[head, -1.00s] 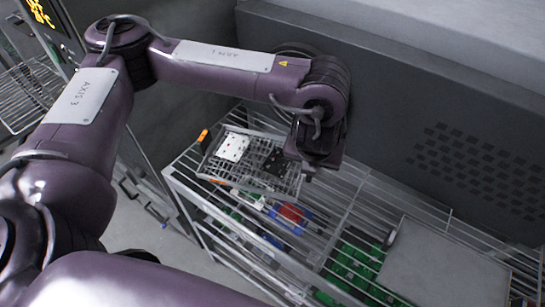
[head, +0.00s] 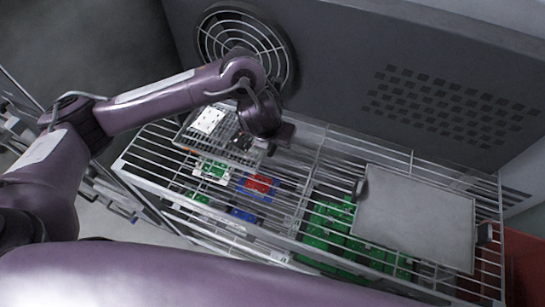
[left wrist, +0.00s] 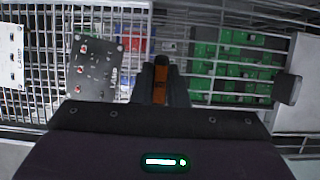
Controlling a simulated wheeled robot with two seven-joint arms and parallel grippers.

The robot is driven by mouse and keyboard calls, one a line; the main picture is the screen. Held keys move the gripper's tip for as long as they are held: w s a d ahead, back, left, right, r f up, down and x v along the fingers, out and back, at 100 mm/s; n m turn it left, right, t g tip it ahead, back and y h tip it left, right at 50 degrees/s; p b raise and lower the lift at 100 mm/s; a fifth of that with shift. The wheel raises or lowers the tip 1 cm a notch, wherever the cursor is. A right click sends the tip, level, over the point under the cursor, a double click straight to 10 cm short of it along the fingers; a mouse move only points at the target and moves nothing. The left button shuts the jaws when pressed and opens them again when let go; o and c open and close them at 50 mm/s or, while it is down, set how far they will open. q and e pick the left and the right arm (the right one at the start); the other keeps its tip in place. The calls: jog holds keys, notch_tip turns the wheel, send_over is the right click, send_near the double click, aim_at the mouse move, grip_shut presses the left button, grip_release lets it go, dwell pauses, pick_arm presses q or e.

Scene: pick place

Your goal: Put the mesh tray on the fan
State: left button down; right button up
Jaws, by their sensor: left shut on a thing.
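The mesh tray (head: 226,142) is a wire basket carrying a white plate (head: 208,120) and a dark plate. It is over the left end of the wire rack in the head view; whether it touches the rack is unclear. My left gripper (head: 272,143) is at its right end. In the left wrist view, the fingers (left wrist: 161,82) are shut on the tray's orange handle (left wrist: 161,88), with the tray (left wrist: 62,78) to the left. The fan (head: 243,30) is a round grille in the dark grey panel, above and behind the tray, partly covered by my arm. My right gripper is not in view.
The wire rack (head: 318,185) holds several green boards (head: 330,222) and red and blue parts (head: 257,186) below its top bars. A grey flat tray (head: 415,215) with dark handles occupies its right side. The grey panel (head: 340,70) rises behind.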

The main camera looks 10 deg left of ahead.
pick_arm(q)
notch_tip(320, 180, down, 2)
jog(key=shift+f, duration=0.65)
notch_tip(320, 180, down, 4)
jog(key=shift+f, duration=0.2)
jog(key=c, duration=1.4)
grip_release()
jog(key=shift+c, duration=0.2)
jog(key=shift+r, duration=0.2)
